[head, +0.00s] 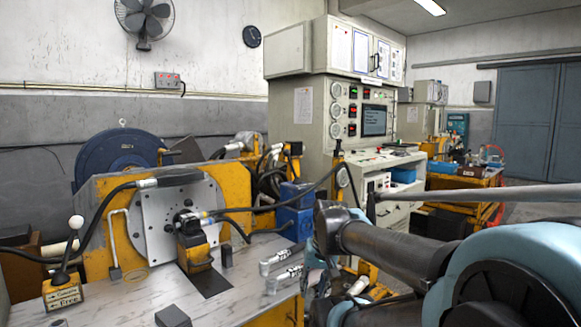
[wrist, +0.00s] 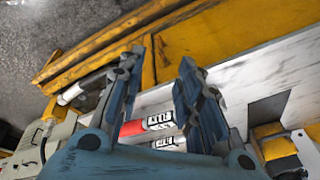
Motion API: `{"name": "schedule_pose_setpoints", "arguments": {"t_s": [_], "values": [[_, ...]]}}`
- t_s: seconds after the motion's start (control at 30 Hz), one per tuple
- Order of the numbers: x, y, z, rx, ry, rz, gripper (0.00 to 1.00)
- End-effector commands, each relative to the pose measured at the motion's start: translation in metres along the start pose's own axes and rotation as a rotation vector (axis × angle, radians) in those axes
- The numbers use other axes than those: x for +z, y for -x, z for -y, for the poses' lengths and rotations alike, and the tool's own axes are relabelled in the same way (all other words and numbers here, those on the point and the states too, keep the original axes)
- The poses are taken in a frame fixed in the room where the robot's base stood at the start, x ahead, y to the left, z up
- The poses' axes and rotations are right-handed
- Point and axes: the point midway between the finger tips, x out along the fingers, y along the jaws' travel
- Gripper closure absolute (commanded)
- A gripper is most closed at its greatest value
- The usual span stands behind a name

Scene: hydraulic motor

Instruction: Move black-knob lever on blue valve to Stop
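A blue block-shaped body (head: 293,222), which looks like the blue valve, stands behind the right end of the bench in the head view. A dark-topped upright part (head: 338,150) rises near it. I cannot tell whether this is the black-knob lever, and no Stop label is readable. Neither a blue valve nor a black knob is identifiable in the wrist view.
A white-knob lever (head: 75,224) with a yellow sign stands at the bench's left. Metal fittings (head: 283,262) lie on the marbled bench top (head: 235,290); a red-and-white cylinder (wrist: 146,125) shows between my fingers. A yellow frame (wrist: 225,30) borders the bench.

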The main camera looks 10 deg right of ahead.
Motion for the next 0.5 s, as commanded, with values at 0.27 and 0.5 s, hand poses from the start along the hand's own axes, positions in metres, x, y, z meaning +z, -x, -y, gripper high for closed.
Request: {"name": "schedule_pose_setpoints", "arguments": {"t_s": [0.27, 0.5], "values": [[-0.099, 0.029, 0.056, -0.271, -0.343, -0.094, 0.68], [-0.194, 0.057, 0.087, -0.516, -0.654, -0.141, 0.68]]}}
